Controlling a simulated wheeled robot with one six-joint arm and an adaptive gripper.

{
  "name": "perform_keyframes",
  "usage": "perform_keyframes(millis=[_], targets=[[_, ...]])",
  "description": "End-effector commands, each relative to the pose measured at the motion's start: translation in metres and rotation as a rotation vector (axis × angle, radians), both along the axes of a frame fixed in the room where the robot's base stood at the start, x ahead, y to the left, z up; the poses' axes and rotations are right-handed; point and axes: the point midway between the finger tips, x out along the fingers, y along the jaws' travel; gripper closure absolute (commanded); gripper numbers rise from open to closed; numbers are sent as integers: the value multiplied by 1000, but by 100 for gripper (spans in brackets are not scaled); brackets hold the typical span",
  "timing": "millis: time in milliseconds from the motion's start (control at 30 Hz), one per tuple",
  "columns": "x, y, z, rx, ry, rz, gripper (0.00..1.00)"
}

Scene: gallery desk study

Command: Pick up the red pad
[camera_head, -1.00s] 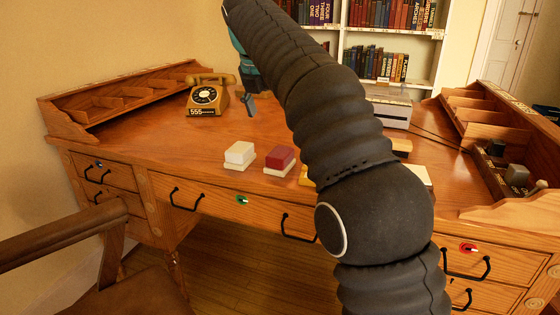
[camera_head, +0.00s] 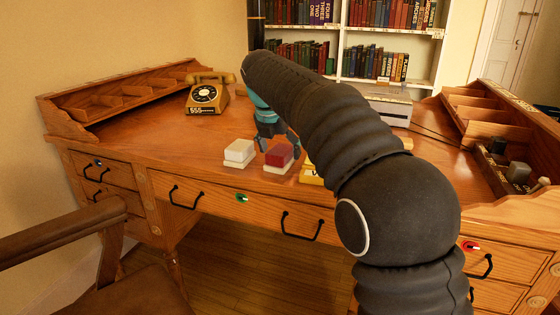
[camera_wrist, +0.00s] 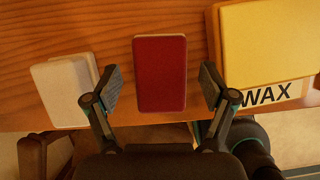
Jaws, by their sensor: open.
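The red pad (camera_head: 279,155) sits on a pale base near the front edge of the wooden desk, to the right of a white pad. In the wrist view the red pad (camera_wrist: 160,73) is a dark red upright rectangle between my two fingers. My gripper (camera_head: 278,146) is at the pad in the head view. It also shows in the wrist view (camera_wrist: 157,86), open, with one finger on each side of the pad and a visible gap on both sides. I cannot tell whether the fingertips are level with the pad.
A white pad (camera_head: 239,152) lies close on the left; it shows in the wrist view (camera_wrist: 65,91). A yellow box marked WAX (camera_wrist: 268,45) is close on the right. A telephone (camera_head: 206,95) stands at the back left. The desk (camera_head: 150,138) is clear toward the left.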

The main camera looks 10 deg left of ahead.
Motion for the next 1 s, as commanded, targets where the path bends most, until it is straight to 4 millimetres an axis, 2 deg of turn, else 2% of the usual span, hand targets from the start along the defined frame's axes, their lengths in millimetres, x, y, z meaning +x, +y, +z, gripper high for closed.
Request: perform_keyframes(millis=[300,367,567,600,867,1000], targets=[[2,-1,-5,0,0,0,17],[2,-1,-5,0,0,0,29],[2,-1,-5,0,0,0,79],[2,-1,-5,0,0,0,82],[2,0,-4,0,0,0,82],[2,0,3,1,-1,0,82]])
